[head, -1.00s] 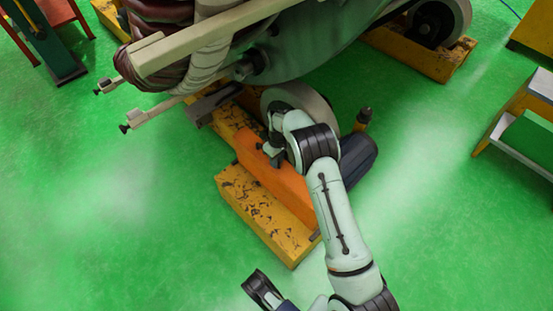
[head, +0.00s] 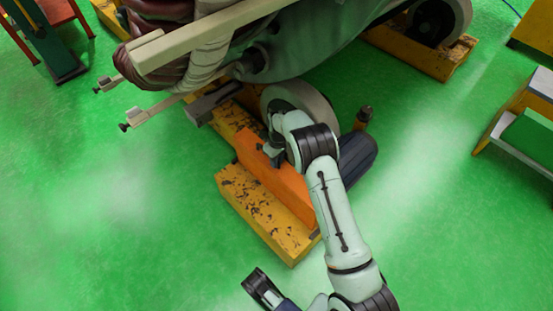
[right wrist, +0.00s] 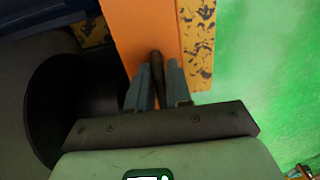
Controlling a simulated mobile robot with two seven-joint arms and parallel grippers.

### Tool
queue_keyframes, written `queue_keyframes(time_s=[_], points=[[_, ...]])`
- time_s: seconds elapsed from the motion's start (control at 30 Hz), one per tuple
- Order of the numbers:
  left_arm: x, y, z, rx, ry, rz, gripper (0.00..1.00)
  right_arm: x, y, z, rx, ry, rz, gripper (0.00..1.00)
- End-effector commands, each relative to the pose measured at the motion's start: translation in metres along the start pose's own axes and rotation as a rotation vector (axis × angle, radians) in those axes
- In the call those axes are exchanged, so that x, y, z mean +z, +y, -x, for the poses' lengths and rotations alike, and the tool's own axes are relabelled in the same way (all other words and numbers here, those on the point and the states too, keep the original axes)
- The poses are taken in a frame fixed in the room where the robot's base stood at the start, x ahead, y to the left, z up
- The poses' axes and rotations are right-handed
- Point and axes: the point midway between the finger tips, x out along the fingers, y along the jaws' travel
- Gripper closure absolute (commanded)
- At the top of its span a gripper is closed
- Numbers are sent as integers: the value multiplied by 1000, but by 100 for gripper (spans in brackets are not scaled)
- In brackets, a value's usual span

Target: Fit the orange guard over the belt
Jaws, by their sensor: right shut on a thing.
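The orange guard (head: 284,186) is a long, flat-sided piece lying along the yellow base of the roller stand in the head view. It also shows in the right wrist view (right wrist: 128,22). My right gripper (head: 274,156) is at the guard's upper part. In the right wrist view my right gripper (right wrist: 157,85) is shut on the guard's dark handle (right wrist: 156,62). The belt cannot be made out; the guard and my right arm cover that area. My left gripper (head: 262,289) is at the bottom of the head view, away from the guard; its jaw opening is unclear.
The worn yellow base (head: 262,222) extends in front of the guard. A pale roller (head: 302,98) and a dark motor (head: 358,157) stand behind it. The big stator (head: 310,45) with wrapped coils hangs over the top.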

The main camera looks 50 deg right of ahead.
Motion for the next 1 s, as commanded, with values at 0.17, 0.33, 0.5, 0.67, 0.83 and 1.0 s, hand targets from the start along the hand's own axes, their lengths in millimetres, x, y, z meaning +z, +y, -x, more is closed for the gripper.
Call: queue_keyframes(time_s=[0.17, 0.33, 0.5, 0.67, 0.83, 1.0], points=[[0, 0, 0, 0, 0, 0, 55, -1, 0, -1, 1, 4, 0, 100], [0, 0, 0, 0, 0, 0, 55, -1, 0, -3, 1, 3, 0, 100], [0, 0, 0, 0, 0, 0, 55, -1, 0, -5, 1, 3, 0, 100], [0, 0, 0, 0, 0, 0, 55, -1, 1, -7, 1, 4, 0, 100], [0, 0, 0, 0, 0, 0, 55, -1, 1, -9, 1, 4, 0, 100], [0, 0, 0, 0, 0, 0, 55, -2, 1, -11, 1, 5, 0, 77]])
